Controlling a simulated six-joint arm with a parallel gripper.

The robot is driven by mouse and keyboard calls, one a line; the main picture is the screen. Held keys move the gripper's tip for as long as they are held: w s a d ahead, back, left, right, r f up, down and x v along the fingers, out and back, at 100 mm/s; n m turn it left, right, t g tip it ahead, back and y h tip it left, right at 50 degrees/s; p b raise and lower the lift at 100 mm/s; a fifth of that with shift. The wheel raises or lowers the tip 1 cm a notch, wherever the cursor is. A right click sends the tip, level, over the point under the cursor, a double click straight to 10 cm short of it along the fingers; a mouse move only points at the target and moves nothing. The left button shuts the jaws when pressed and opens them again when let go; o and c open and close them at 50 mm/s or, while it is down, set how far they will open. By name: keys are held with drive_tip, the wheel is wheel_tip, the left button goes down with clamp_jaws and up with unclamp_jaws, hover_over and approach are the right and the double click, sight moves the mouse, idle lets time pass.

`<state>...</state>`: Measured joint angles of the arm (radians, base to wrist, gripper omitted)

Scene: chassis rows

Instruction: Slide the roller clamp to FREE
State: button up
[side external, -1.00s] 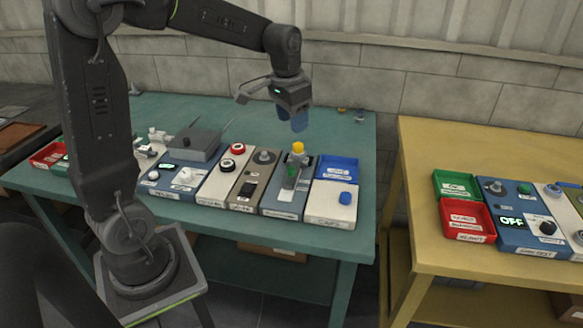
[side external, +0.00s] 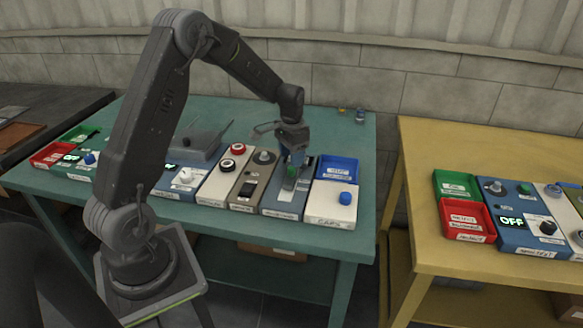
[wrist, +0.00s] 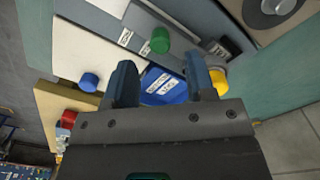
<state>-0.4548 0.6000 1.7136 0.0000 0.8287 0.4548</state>
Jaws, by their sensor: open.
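The roller clamp appears to be the grey sloping body (wrist: 190,50) with a green roller (wrist: 160,40) and a yellow knob (wrist: 218,82), mounted on a blue-grey panel (side external: 285,209). The green roller also shows in the side view (side external: 291,171), just below my gripper (side external: 294,156). The side view hides the yellow knob behind my gripper. In the wrist view my gripper (wrist: 160,62) is open, with the green roller ahead of the gap between its fingers. The yellow knob is just outside the right finger; I cannot tell whether they touch. The labels are too small to read.
A blue tray (side external: 337,163) and a white panel with a blue knob (side external: 345,198) stand right of the clamp. A panel with a black switch (side external: 248,189) adjoins it on the left. A yellow table (side external: 420,190) stands right, across a gap.

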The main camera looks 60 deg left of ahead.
sight(292, 171)
drive_tip(key=shift+f, duration=2.35)
clamp_jaws()
